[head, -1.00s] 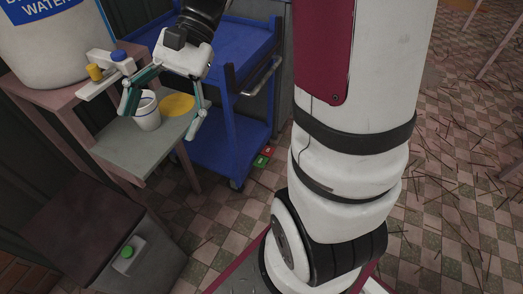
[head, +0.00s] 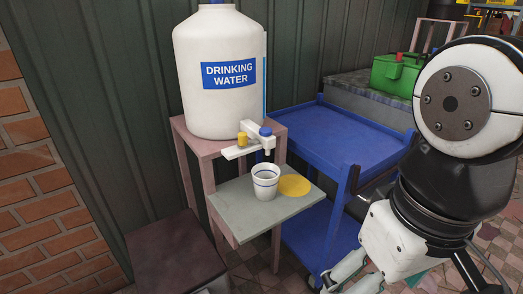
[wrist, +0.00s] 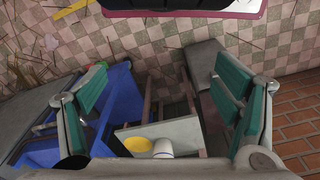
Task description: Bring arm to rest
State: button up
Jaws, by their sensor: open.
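My gripper (wrist: 163,82) is open, with its two green-padded fingers wide apart and nothing between them in the wrist view. In the head view its white body hangs at the lower right, to the right of the grey shelf (head: 232,215), with the fingers partly cut off by the lower edge. A white cup (head: 265,182) with blue bands stands upright on the shelf, below the dispenser's tap. It also shows in the wrist view (wrist: 163,149), beyond the gripper. My gripper is apart from it. A yellow disc (head: 296,186) lies beside the cup.
A large white drinking water container (head: 215,110) stands on a pinkish stand (head: 188,143), its tap (head: 257,133) over the shelf. A blue cart (head: 345,133) stands to the right, near my arm. A green box (head: 395,75) sits behind it. A dark box (head: 165,255) is lower left.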

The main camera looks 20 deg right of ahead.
dwell(0.6)
notch_tip(320, 180, up, 24)
jog(key=t+p, duration=0.3)
jog(key=p, duration=1.8)
jog(key=shift+f+t+p, duration=0.25)
jog(key=shift+t+p, duration=0.05)
jog(key=shift+p, duration=0.05)
